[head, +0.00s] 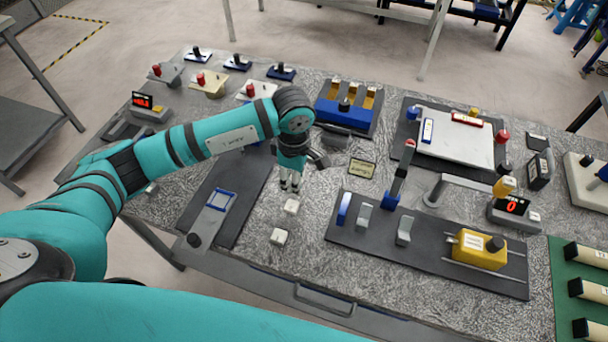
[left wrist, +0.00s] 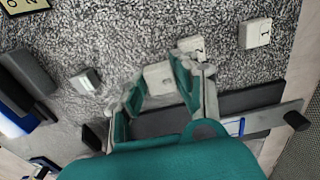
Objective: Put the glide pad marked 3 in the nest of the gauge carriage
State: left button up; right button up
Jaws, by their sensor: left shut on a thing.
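My left gripper (head: 290,186) points down above the table. In the left wrist view a pale block (left wrist: 158,77) sits between its fingers; no mark on it can be read. A white pad (head: 291,206) lies just below the gripper; it also shows beside one finger in the left wrist view (left wrist: 191,46) with a dark mark. Another white pad (head: 278,237) lies nearer and also shows in the left wrist view (left wrist: 257,33). What looks like the gauge carriage (head: 207,222) is a light plate with a blue-framed nest, left of the gripper. The nest looks empty. My right gripper is not in view.
The carriage lies on a dark base (head: 245,200). Right of the gripper, a dark board (head: 350,230) carries upright pieces and a yellow block (head: 478,248). A blue rack (head: 348,105) stands behind. Bare table lies around the loose pads.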

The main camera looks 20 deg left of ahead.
pick_arm(q)
jog(key=s+a+b, duration=0.1)
jog(key=s, duration=0.2)
jog(key=s+a+b, duration=0.1)
jog(key=s, duration=0.3)
jog(key=s+a+r+b, duration=0.1)
jog(key=s, duration=0.2)
jog(key=shift+s, duration=0.4)
jog(key=shift+s+a+r, duration=0.1)
jog(key=shift+s+a, duration=0.1)
jog(key=shift+s, duration=0.35)
jog(key=shift+w+r+m, duration=0.25)
jog(key=shift+r+m, duration=0.3)
jog(key=shift+m, duration=0.55)
notch_tip(320, 180, up, 6)
jog(key=w+m, duration=0.1)
jog(key=m, duration=1.4)
